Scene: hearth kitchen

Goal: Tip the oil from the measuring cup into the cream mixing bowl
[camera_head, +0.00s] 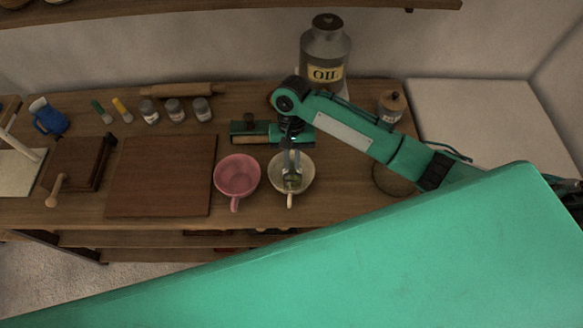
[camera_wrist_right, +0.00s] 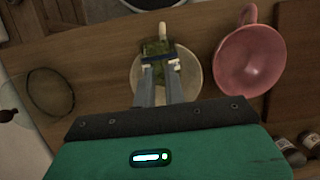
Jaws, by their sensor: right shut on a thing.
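The cream mixing bowl (camera_head: 306,170) stands on the wooden counter with its handle towards the front edge. It also shows in the wrist view (camera_wrist_right: 191,72). My right gripper (camera_head: 291,172) points down over the bowl. Its fingers (camera_wrist_right: 160,66) are shut on the small see-through measuring cup (camera_wrist_right: 156,47), which looks greenish. The cup is over the bowl's opening, near the handle side. I cannot tell how far it is tilted or whether oil is flowing. The fingers hide part of the cup. My left gripper is not in view.
A pink bowl (camera_head: 238,175) with a handle stands close to the left of the cream bowl. A large oil can (camera_head: 325,50) stands behind. A brown board (camera_head: 160,175), small jars (camera_head: 174,110) and a blue jug (camera_head: 48,117) are to the left.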

